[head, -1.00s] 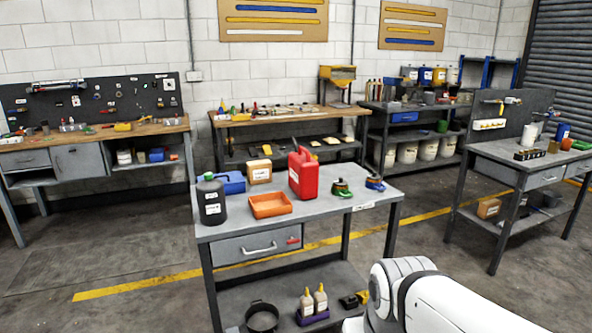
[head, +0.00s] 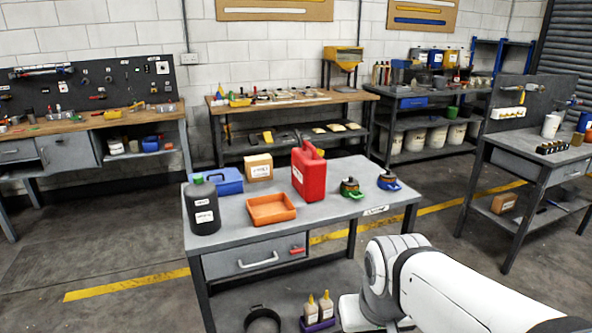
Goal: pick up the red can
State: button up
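The red can (head: 309,174) is a jerrycan with a handle on top and a white label on its left face. It stands upright on the grey workbench (head: 340,218), behind and to the right of an orange tray. Nothing stands in front of it. My white arm comes in from the lower right, in front of the bench. My gripper itself does not show in the head view, so its state and its distance from the can are hidden.
Near the can are the orange tray (head: 271,209), a black bottle (head: 202,208), a blue case (head: 226,182), a cardboard box (head: 259,168), and a green-based item (head: 351,188) and a blue-based item (head: 388,181) to the right. The bench's front right top is clear.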

aim_at(308, 169)
jog(key=z, duration=3.1)
jog(key=k, duration=1.35)
jog(key=u, duration=2.1)
jog(key=i, duration=0.65)
jog(key=z, duration=0.05)
